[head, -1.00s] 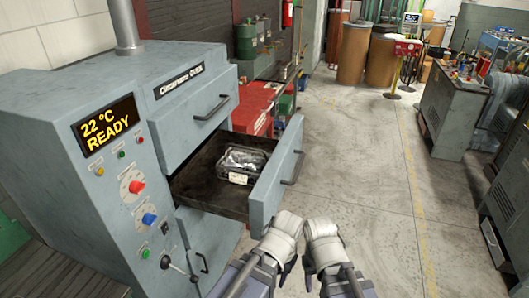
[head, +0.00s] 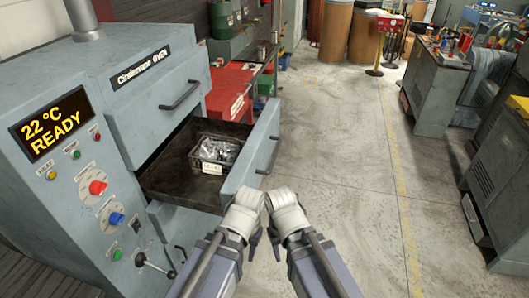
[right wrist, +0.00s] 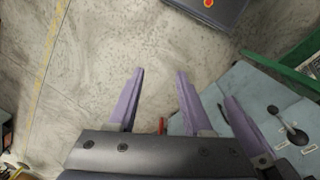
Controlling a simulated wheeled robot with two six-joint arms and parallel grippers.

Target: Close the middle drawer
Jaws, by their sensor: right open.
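The grey oven (head: 75,110) stands at the left in the head view. Its middle drawer (head: 256,145) is pulled out, with a dark handle on its front panel. A wire basket (head: 213,153) of metal parts with a white label sits inside it. My left gripper (head: 252,246) and right gripper (head: 277,248) are side by side just below and right of the drawer front. Whether the left one touches the panel is unclear. The right gripper's spread fingers also show in the right wrist view (right wrist: 158,85), empty over floor. The left gripper's fingers are mostly hidden.
The upper drawer front (head: 150,112) is above the middle drawer, and a lower one (head: 180,228) is below. A red cabinet (head: 232,92) stands behind the drawer. Workbenches (head: 435,85) line the right. The floor (head: 345,150) between is clear.

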